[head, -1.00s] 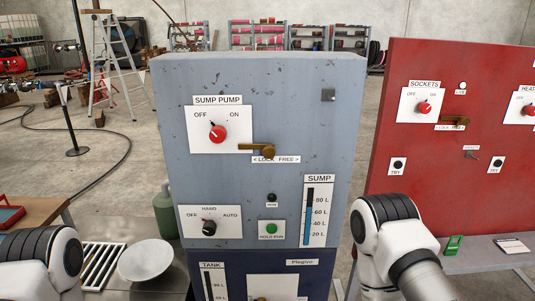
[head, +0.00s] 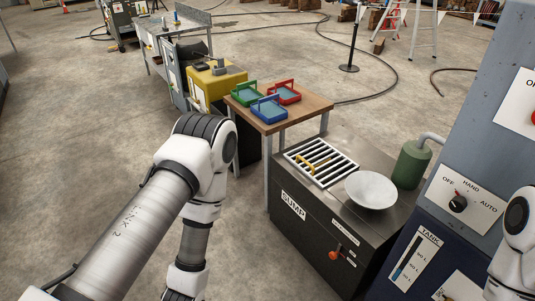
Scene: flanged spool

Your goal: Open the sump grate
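The sump grate (head: 334,174), a pale frame with dark gaps between its bars, lies flat on top of the dark cabinet labelled SUMP (head: 292,231). A yellow handle (head: 311,163) sits across its bars. The grate looks closed over the cabinet top. My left arm rises at the left and bends down, left of the cabinet; its gripper is not visible, cut off at the bottom edge. Only part of my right arm shows at the right edge, and its gripper is out of view.
A white bowl (head: 371,190) sits right of the grate, with a green pump-like cylinder (head: 411,166) behind. A wooden table (head: 312,108) with red, green and blue trays stands behind. Blue panels (head: 471,155) stand at right.

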